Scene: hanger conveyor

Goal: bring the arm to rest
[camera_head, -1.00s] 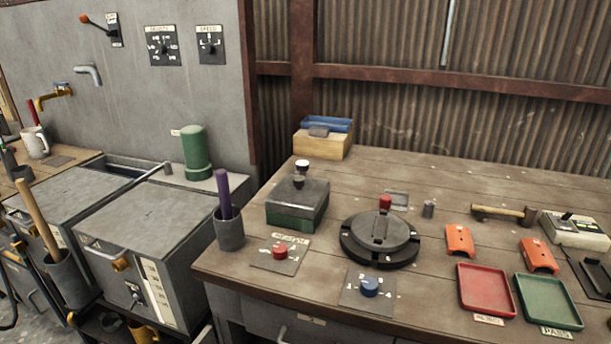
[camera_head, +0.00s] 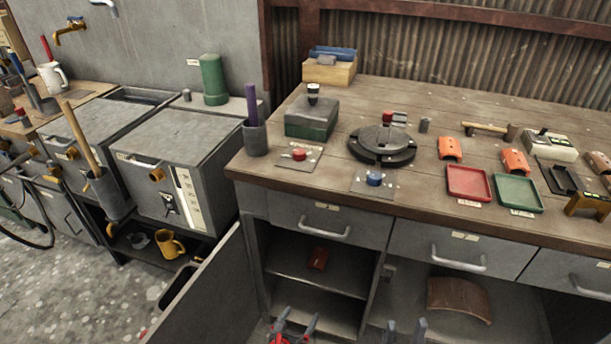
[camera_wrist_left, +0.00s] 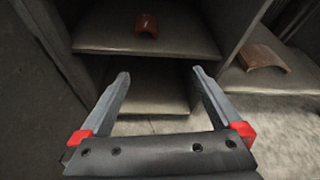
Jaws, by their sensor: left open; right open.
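My left gripper (camera_head: 298,318) is at the bottom edge of the head view, low in front of the open cabinet under the workbench. In the left wrist view my left gripper (camera_wrist_left: 158,78) has its two grey fingers wide apart with nothing between them. My right gripper (camera_head: 407,330) shows only as two separate grey fingertips at the bottom edge, to the right of the left one. Nothing shows between those tips. The rest of both arms is mostly out of view.
An open cabinet door (camera_head: 205,290) stands left of my left gripper. A small orange curved piece (camera_head: 318,258) lies on the cabinet shelf (camera_head: 330,280). A larger brown curved piece (camera_head: 460,297) lies in the right compartment. The workbench (camera_head: 300,178) with its drawers stands above.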

